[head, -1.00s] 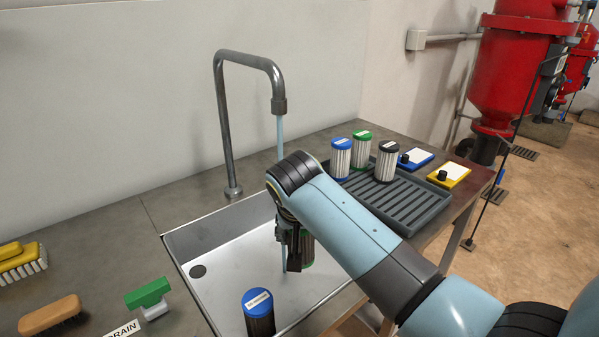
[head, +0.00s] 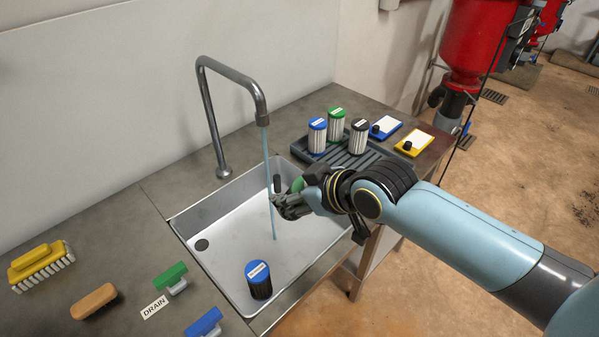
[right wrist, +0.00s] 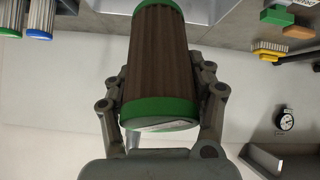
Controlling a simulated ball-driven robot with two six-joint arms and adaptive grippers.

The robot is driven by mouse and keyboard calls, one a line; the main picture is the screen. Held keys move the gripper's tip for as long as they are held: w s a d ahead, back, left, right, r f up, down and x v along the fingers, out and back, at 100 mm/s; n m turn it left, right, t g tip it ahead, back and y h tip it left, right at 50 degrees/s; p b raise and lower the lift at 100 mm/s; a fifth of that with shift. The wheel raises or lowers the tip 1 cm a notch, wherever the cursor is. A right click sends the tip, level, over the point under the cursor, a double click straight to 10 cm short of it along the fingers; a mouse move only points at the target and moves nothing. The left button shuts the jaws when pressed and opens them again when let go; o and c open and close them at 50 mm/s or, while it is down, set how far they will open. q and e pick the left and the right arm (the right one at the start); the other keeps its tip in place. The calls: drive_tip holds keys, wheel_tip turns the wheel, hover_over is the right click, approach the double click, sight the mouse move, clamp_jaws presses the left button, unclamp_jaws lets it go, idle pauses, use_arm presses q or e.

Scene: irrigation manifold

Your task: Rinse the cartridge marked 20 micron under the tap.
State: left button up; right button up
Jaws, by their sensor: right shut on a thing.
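My right gripper (head: 279,197) is shut on a green-capped cartridge with brown pleats, seen clearly in the right wrist view (right wrist: 160,62). In the head view only part of its green cap (head: 298,185) shows behind the gripper. The gripper is over the right side of the sink, beside the water stream (head: 268,175) from the tap (head: 262,110). I cannot tell whether water touches the cartridge. A dark, blue-capped cartridge (head: 259,281) stands in the sink's front part. The labels are too small or slanted to read. My left gripper is not in view.
The metal sink (head: 217,262) has a drain hole at left. Behind my gripper, a ribbed tray (head: 374,156) holds blue, green and black capped cartridges. Blue and yellow boxes (head: 418,146) stand beyond it. Brushes (head: 40,266) and a DRAIN label (head: 154,307) lie left of the sink.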

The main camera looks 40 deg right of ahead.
drive_tip(key=w+f+b, duration=0.2)
drive_tip(key=w+b, duration=0.4)
drive_tip(key=w, duration=0.6)
drive_tip(key=shift+d+f, duration=0.15)
drive_tip(key=shift+d, duration=0.2)
drive_tip(key=shift+d, duration=0.1)
drive_tip(key=shift+d, duration=0.5)
drive_tip(key=shift+a, duration=0.1)
drive_tip(key=shift+a+p, duration=0.4)
drive_tip(key=shift+a, duration=0.1)
drive_tip(key=shift+d, duration=0.2)
drive_tip(key=shift+d, duration=0.45)
